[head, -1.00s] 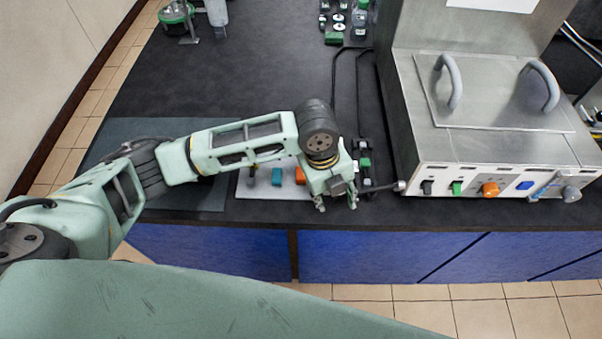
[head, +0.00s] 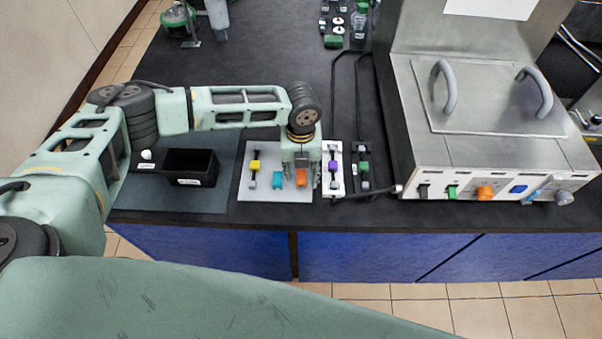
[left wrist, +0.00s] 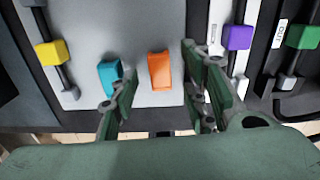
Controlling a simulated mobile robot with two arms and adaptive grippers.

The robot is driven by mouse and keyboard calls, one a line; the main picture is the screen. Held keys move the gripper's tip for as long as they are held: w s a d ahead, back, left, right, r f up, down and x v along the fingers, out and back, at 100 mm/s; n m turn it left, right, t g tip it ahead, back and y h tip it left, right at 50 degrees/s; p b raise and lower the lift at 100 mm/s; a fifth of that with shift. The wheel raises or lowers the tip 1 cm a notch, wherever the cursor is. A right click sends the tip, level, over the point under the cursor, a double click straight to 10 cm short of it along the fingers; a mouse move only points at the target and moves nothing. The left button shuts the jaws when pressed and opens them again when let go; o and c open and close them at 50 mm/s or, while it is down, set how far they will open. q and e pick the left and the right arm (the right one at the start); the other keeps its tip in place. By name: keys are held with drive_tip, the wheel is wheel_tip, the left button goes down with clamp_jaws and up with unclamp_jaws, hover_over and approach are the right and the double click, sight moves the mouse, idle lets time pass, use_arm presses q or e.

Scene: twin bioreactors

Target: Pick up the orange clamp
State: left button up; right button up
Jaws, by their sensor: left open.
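The orange clamp (head: 300,178) lies on a pale grey board (head: 258,188) near the front edge of the bench. In the left wrist view the orange clamp (left wrist: 160,71) stands between the two open fingers, clear of both. My left gripper (head: 300,180) is open and empty, pointing down over the board; in the left wrist view its fingers (left wrist: 160,85) show at both sides of the clamp. A teal clamp (left wrist: 110,76) lies just left of the orange one, close to the left finger. My right gripper is in neither view.
A yellow clamp (head: 255,166) is on the board's left part. Purple (head: 333,167) and green (head: 364,167) clamps sit on lines to the right. A black box (head: 190,167) stands at left. The steel unit (head: 485,150) stands at right.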

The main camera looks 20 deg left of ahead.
use_arm(q)
drive_tip(key=shift+f, duration=0.6)
drive_tip(key=c, duration=0.9)
drive_tip(key=shift+r, duration=0.2)
